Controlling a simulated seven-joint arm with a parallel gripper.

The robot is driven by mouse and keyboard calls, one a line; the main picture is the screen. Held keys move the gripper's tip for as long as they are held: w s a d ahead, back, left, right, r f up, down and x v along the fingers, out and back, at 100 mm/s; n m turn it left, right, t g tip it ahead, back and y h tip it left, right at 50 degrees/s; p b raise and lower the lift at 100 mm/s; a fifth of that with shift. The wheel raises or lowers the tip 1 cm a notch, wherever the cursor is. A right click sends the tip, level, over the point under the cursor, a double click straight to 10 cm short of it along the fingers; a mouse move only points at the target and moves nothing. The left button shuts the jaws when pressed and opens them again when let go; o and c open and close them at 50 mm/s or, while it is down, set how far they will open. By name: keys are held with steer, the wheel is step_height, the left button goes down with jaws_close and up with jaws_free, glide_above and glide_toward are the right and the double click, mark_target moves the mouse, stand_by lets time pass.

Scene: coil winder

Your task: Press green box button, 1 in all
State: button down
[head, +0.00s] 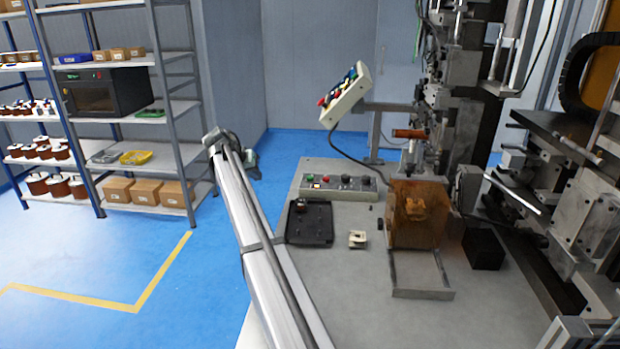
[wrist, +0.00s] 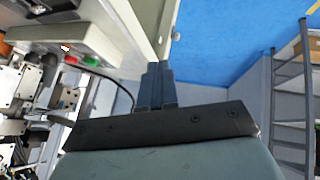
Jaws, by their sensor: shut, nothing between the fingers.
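A pale tilted control box (head: 345,98) stands on a post at the back of the bench in the head view. Its face carries several coloured buttons, among them a red one (head: 322,102). In the wrist view a pale box (wrist: 85,35) fills the upper left. A green button (wrist: 91,61) and a red button (wrist: 70,60) stick out from its lower side. My gripper (wrist: 158,68) is shut and empty, to the right of the green button and apart from it in the picture. In the head view my fingertips cannot be made out.
A low control panel (head: 340,189) with several knobs and lamps lies on the grey bench (head: 345,290). A black tray (head: 309,222) and a brown block (head: 417,215) stand in front of it. Winder machinery fills the right. Shelves (head: 140,60) stand left, with clear blue floor.

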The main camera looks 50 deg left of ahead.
mark_target(308, 177)
steer(key=w+d+r+h, duration=0.1)
steer(key=w+d+r, duration=0.1)
steer(key=w, duration=0.3)
steer(key=w+d+r+t+h, duration=0.1)
steer(key=w+d+r, duration=0.1)
steer(key=w+r, duration=0.2)
steer(key=w+d+r+m, duration=0.1)
steer(key=w+d+r, duration=0.2)
steer(key=w, duration=0.4)
steer(key=shift+r+t+h, duration=0.25)
steer(key=shift+t+h, duration=0.15)
steer(key=shift+w+f, duration=0.1)
steer(key=shift+f, duration=4.3)
steer(key=shift+f, duration=0.25)
steer(key=shift+f, duration=0.2)
